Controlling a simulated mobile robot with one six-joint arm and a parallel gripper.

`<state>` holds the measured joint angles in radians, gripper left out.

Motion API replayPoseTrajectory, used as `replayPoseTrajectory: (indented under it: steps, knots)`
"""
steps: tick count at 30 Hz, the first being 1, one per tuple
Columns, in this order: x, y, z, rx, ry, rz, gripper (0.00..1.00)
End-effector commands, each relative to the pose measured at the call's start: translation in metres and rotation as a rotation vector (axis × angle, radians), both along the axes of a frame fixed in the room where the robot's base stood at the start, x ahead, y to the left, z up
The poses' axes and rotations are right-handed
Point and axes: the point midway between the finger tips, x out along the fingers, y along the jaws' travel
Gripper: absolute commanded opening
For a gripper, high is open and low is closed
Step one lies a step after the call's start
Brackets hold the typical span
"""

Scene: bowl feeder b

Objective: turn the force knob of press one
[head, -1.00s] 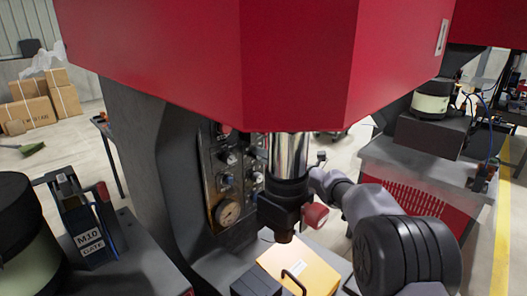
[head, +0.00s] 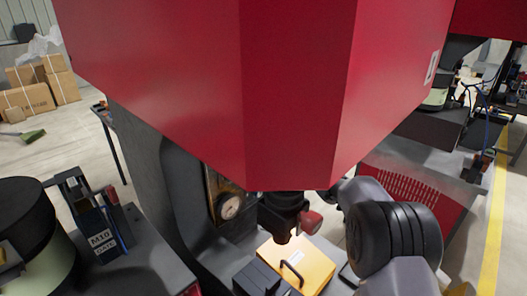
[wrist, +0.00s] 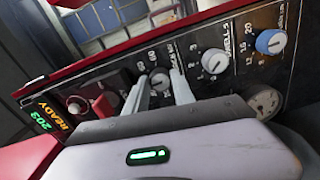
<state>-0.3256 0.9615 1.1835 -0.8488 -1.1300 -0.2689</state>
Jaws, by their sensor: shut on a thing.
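In the wrist view a dark control panel (wrist: 120,88) carries several knobs. My gripper (wrist: 160,84) is at the panel, its two pale fingers on either side of a small grey knob (wrist: 159,80) and shut on it. Numbers such as 60 and 80 show by this knob; its label is too blurred to read. A grey knob (wrist: 214,61) and a blue knob (wrist: 270,42) stand free to its right. In the head view the press's red housing (head: 260,90) hides most of the panel and my gripper.
A ready display (wrist: 48,118) is at the panel's left. A yellow block (head: 300,262) lies below the ram tool (head: 284,212).

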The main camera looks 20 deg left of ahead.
Motion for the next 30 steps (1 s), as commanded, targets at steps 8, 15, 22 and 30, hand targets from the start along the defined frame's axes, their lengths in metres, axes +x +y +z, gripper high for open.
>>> replayPoseTrajectory:
  steps: [8, 15, 22, 30]
  knots:
    - [-0.0002, 0.0001, -0.0013, 0.013, 0.035, 0.001, 0.0]
    - [-0.0003, 0.0001, -0.0016, 0.013, 0.037, 0.001, 0.0]
    - [-0.0002, 0.0, -0.0014, 0.013, 0.037, 0.001, 0.52]
    - [-0.0001, -0.0001, -0.0006, 0.014, 0.035, 0.0, 0.52]
